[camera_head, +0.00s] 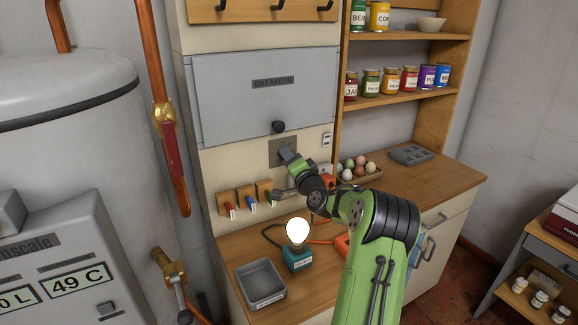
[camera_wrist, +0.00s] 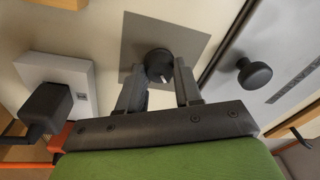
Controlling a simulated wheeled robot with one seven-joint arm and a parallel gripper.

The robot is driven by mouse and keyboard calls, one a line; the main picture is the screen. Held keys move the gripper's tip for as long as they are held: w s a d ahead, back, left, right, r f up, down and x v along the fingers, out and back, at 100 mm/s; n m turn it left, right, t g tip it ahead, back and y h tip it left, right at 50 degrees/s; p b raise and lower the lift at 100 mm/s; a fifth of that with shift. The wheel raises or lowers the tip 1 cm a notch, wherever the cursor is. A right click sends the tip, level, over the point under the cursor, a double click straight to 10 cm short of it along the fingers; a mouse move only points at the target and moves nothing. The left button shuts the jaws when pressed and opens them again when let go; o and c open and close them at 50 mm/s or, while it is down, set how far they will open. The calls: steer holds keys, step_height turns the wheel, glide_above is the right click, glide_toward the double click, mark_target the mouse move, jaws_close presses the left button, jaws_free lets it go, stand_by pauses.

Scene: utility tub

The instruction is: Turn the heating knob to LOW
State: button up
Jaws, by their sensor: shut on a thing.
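A dark round knob (camera_wrist: 157,62) with a small white mark sits on a square grey plate (camera_wrist: 190,42) in the wrist view. My gripper (camera_wrist: 158,72) has its two fingers on either side of the knob and is shut on it. In the head view the plate (camera_head: 273,146) is on the cream wall panel below the breaker door, and my gripper (camera_head: 286,156) reaches it from the front. The knob is hidden there behind my gripper. No LOW label is readable in either view, so I cannot tell the setting.
The grey breaker door (camera_head: 235,100) with its black knob (camera_head: 278,127) is just above. Small colored tags hang on wooden blocks (camera_head: 246,193) to the left. A lit bulb (camera_head: 298,230) and a grey bin (camera_head: 261,284) stand on the counter below.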

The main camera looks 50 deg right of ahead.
steer(key=shift+f, duration=0.1)
stand_by(0.3)
steer(key=o, duration=1)
steer(key=shift+o, duration=0.2)
steer(key=b+v, duration=0.3)
steer(key=v, duration=1.2)
steer(key=shift+s, duration=0.4)
steer(key=shift+a, duration=0.1)
